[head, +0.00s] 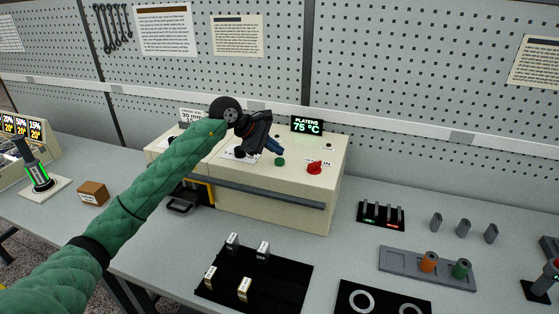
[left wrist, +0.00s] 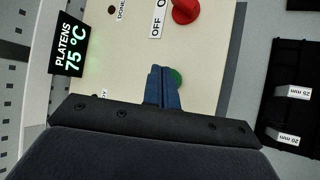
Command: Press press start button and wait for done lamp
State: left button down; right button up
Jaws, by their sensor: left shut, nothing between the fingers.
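The cream press box (head: 265,208) stands on the bench with a green start button (head: 280,161) on its top. My left gripper (head: 277,149) is shut and empty, its blue fingertips just above or at the green button. In the left wrist view the shut fingers (left wrist: 163,80) cover part of the green button (left wrist: 177,76); I cannot tell whether they touch it. A small dark spot by the DONE label (left wrist: 121,12), seemingly the done lamp (left wrist: 111,9), looks unlit. My right gripper is not in view.
A red OFF/ON knob (head: 314,168) sits right of the green button. The PLATENS display (head: 307,125) reads 75 °C at the back. A black mat (head: 270,288) with several small labelled blocks lies in front. A grey tray (head: 398,266) is at the right.

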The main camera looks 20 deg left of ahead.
aim_at(276, 160)
pick_arm(q)
jog(key=shift+r, duration=2.45)
